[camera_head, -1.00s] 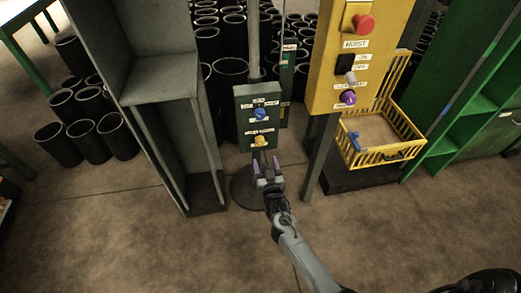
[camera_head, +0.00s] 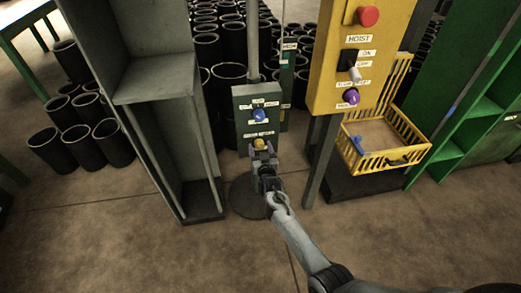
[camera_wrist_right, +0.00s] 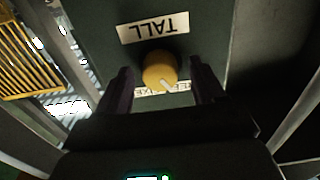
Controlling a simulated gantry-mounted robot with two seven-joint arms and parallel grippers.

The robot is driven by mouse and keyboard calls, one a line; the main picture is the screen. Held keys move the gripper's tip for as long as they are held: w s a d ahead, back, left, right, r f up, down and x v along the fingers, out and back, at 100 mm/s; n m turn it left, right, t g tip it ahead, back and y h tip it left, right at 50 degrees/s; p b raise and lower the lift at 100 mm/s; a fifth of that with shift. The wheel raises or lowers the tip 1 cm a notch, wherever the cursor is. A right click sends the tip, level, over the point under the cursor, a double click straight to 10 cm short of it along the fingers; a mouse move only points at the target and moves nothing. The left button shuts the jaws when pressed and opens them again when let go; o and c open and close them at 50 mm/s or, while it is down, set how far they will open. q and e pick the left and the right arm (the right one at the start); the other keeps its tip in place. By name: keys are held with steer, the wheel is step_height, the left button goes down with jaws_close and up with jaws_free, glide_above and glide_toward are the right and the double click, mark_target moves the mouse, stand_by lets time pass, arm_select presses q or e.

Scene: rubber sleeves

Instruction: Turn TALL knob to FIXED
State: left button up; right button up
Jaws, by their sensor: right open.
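The TALL knob is a round yellow knob (camera_head: 260,143) low on the dark green control box (camera_head: 243,105). In the right wrist view the yellow knob (camera_wrist_right: 159,68) sits under a white plate (camera_wrist_right: 153,28) reading TALL upside down. Its white pointer mark faces down and slightly right in that view. Another label below it is partly hidden by the knob. My right gripper (camera_head: 263,154) is open, its dark fingers (camera_wrist_right: 161,75) on either side of the knob with gaps showing. My left gripper is not in view.
A blue knob (camera_head: 260,116) sits above on the same box. A yellow hoist panel (camera_head: 325,80) with a red button (camera_head: 368,16) stands to the right, above a yellow basket (camera_head: 385,158). A grey cabinet (camera_head: 155,88) stands left. Black sleeves (camera_head: 112,140) fill the background.

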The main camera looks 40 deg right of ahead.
steer(key=c, duration=1.1)
steer(key=shift+o, duration=0.2)
steer(key=shift+m, duration=0.4)
steer(key=shift+p, duration=0.3)
steer(key=m+p, duration=0.1)
steer(key=m, duration=0.3)
steer(key=shift+r+m, duration=0.1)
steer(key=shift+m, duration=0.2)
steer(key=m+p, duration=0.1)
steer(key=m, duration=0.1)
steer(key=shift+m, duration=0.4)
steer(key=shift+m+p, duration=0.3)
steer(key=shift+m, duration=1.5)
